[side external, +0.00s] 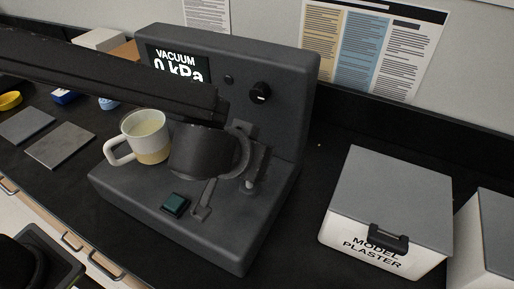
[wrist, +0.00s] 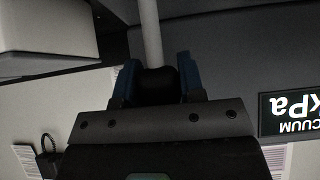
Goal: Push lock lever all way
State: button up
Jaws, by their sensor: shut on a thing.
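In the wrist view, my gripper (wrist: 155,78) has its two blue-edged fingers on either side of a dark knob (wrist: 157,85) at the end of a pale grey rod (wrist: 150,35). It is shut on this knob, which looks like the handle of a lever. In the side view, my dark arm reaches in from the left over the grey vacuum machine (side external: 277,75), and its wrist hides most of the fingers and the held part. A short grey lever (side external: 208,192) stands tilted on the machine's base, below my wrist. I cannot tell whether it is the held one.
A white and tan mug (side external: 150,130) stands left of my wrist on the machine's base. A dark green block (side external: 175,204) lies in front. The display (side external: 180,65) reads 0 kPa. A model plaster box (side external: 385,215) stands right, with clear black bench between.

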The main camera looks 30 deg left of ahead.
jog(key=shift+s+t, duration=1.55)
jog(key=shift+t, duration=0.65)
jog(key=o, duration=0.9)
jog(key=shift+o, duration=0.2)
jog(key=w+a+r, duration=0.2)
jog(key=a+r, duration=0.9)
jog(key=shift+w+a, duration=0.2)
jog(key=shift+w, duration=0.05)
jog(key=shift+c, duration=0.4)
